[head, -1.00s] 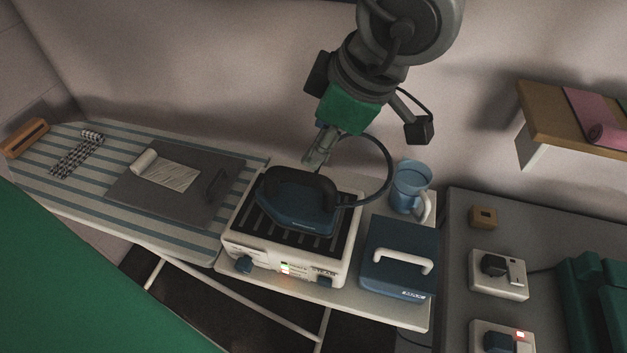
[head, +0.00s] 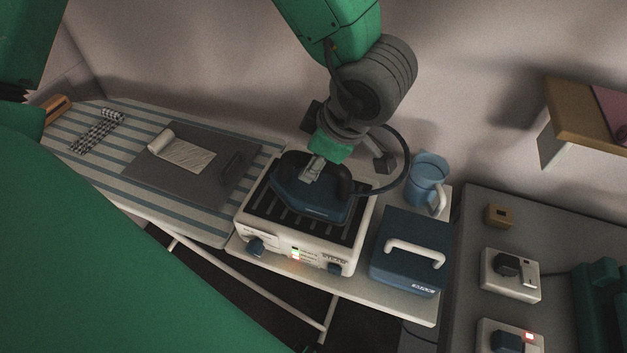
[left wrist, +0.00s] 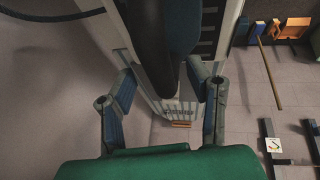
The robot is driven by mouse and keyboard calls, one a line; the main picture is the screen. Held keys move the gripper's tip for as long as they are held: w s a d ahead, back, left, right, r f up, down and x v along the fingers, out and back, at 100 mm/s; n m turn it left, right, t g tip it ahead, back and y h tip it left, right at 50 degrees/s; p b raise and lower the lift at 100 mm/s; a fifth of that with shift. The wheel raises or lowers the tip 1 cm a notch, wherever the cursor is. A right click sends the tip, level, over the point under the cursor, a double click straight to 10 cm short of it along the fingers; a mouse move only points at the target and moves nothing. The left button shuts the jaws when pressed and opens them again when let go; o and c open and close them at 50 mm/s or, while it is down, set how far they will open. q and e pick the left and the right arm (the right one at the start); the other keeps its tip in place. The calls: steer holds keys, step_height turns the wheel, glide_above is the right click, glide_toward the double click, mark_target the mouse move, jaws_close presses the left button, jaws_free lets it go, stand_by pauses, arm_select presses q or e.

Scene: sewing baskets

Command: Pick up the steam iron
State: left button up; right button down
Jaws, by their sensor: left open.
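The steam iron (head: 302,206) has a dark blue body and a thick black handle, with a dark cord at its right end. It rests on the dark ribbed top of a white steam station (head: 345,262). My left gripper (head: 314,170) is right above the iron at its handle. In the left wrist view, the open fingers (left wrist: 160,72) stand on either side of the black handle (left wrist: 150,45), with the iron's blue body (left wrist: 180,25) beside it. Whether the fingers touch the handle is not clear. My right gripper is out of view.
A blue box (head: 407,272) with a white handle and a blue jug (head: 428,172) stand right of the station. The striped ironing board (head: 215,225) to the left bears a grey mat (head: 205,188) with rolled cloth. A wooden shelf (head: 575,105) juts out at the upper right.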

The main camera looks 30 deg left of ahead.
arm_select(q)
steer(key=shift+w+a+f, duration=0.15)
steer(key=shift+f, duration=0.55)
steer(key=shift+a, duration=0.1)
jaws_close()
steer(key=shift+r, duration=0.1)
